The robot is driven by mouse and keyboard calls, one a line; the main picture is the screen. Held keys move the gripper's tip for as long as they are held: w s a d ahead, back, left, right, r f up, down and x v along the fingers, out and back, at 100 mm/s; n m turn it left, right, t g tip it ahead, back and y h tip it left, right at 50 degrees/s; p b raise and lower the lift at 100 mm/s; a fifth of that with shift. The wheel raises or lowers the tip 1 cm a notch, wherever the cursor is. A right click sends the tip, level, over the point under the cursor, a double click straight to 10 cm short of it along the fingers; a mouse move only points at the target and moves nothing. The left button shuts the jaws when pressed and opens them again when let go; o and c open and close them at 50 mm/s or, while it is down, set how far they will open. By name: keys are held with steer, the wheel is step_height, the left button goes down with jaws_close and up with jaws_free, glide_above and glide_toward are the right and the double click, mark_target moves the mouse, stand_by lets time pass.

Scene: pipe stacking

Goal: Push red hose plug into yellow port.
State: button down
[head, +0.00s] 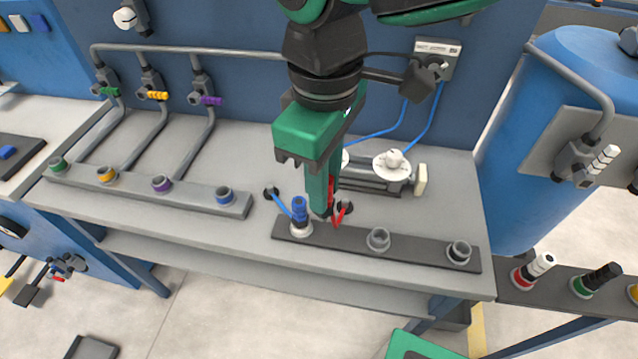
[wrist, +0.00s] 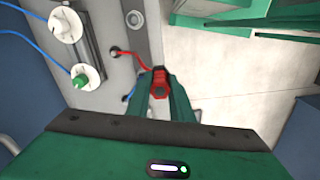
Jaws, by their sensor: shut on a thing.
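My gripper (head: 322,205) is over the dark strip on the bench, and its green fingers also show in the wrist view (wrist: 160,82). It is shut on the red hose plug (wrist: 160,90), which sits between the fingertips. In the head view the fingers mostly hide the plug. Its red hose (head: 343,212) runs to a round hole in the bench just right of the fingers. The yellow port (head: 107,175) is on the grey strip at the left, between the green-ringed and purple-ringed ports. It looks empty and is well apart from my gripper.
A blue plug (head: 300,212) stands in the dark strip's (head: 337,239) left socket, close beside my fingers. Two sockets right of it are empty. Grey pipes with coloured valves (head: 157,95) rise behind the left strip (head: 135,183).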

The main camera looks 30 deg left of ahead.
steer(key=shift+r, duration=2.45)
